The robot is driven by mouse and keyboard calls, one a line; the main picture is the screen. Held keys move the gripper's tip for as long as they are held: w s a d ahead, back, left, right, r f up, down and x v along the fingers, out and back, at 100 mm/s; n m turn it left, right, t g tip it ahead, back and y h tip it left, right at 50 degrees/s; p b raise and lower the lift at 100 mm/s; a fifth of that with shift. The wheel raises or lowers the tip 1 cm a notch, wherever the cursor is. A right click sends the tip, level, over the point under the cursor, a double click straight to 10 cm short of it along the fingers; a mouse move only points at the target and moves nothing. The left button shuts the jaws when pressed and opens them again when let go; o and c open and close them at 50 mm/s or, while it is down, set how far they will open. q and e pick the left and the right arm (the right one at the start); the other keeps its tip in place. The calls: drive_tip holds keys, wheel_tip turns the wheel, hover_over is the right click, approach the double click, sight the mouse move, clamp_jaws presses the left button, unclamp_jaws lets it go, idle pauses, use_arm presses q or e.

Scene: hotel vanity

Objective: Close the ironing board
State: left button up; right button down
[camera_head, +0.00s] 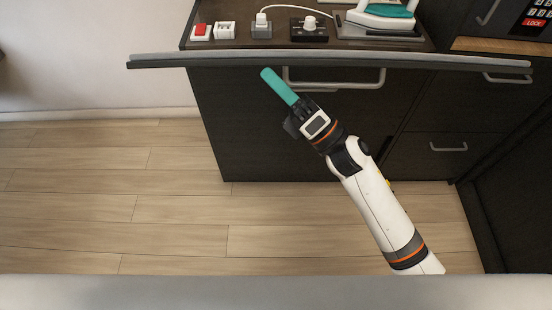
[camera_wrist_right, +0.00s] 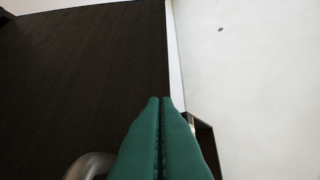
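The ironing board (camera_head: 180,60) appears to be the long, thin grey bar that crosses the head view in front of the dark cabinet, seen nearly edge-on. My right gripper (camera_head: 266,74) has teal fingers and points up and left, its tips just below the bar in the picture. I cannot tell whether they touch it. In the right wrist view the gripper's fingers (camera_wrist_right: 160,99) lie side by side with nothing visible between them. My left gripper is out of view.
A dark cabinet (camera_head: 225,130) with metal drawer handles (camera_head: 448,148) stands behind. On its top are an iron (camera_head: 385,14), a red switch (camera_head: 200,30) and a plugged-in cord (camera_head: 262,20). A safe keypad (camera_head: 535,14) is at the upper right. The wooden floor (camera_head: 90,205) is clear.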

drive_tip(key=w+r+m+h+p, duration=0.1)
drive_tip(key=w+r+p, duration=0.1)
drive_tip(key=r+p, duration=0.1)
drive_tip(key=w+r+m+h+p, duration=0.1)
drive_tip(key=w+r+p, duration=0.1)
drive_tip(key=r+p, duration=0.1)
drive_tip(key=w+r+m+t+p, duration=0.1)
drive_tip(key=w+r+p, duration=0.1)
drive_tip(key=r+p, duration=0.1)
drive_tip(key=shift+r+m+h+p, duration=0.2)
drive_tip(key=shift+m+h+p, duration=0.15)
drive_tip(key=shift+p, duration=0.4)
drive_tip(key=w+r+m+h+p, duration=0.2)
drive_tip(key=w+r+m+p, duration=0.1)
drive_tip(key=w, duration=0.7)
drive_tip(key=w+r+m+h+p, duration=0.3)
drive_tip(key=w+r+p, duration=0.2)
drive_tip(key=w+p, duration=0.3)
drive_tip(key=w, duration=0.3)
drive_tip(key=shift+w+r+g+p, duration=0.2)
drive_tip(key=shift+w+g+p, duration=0.1)
drive_tip(key=shift+g, duration=0.1)
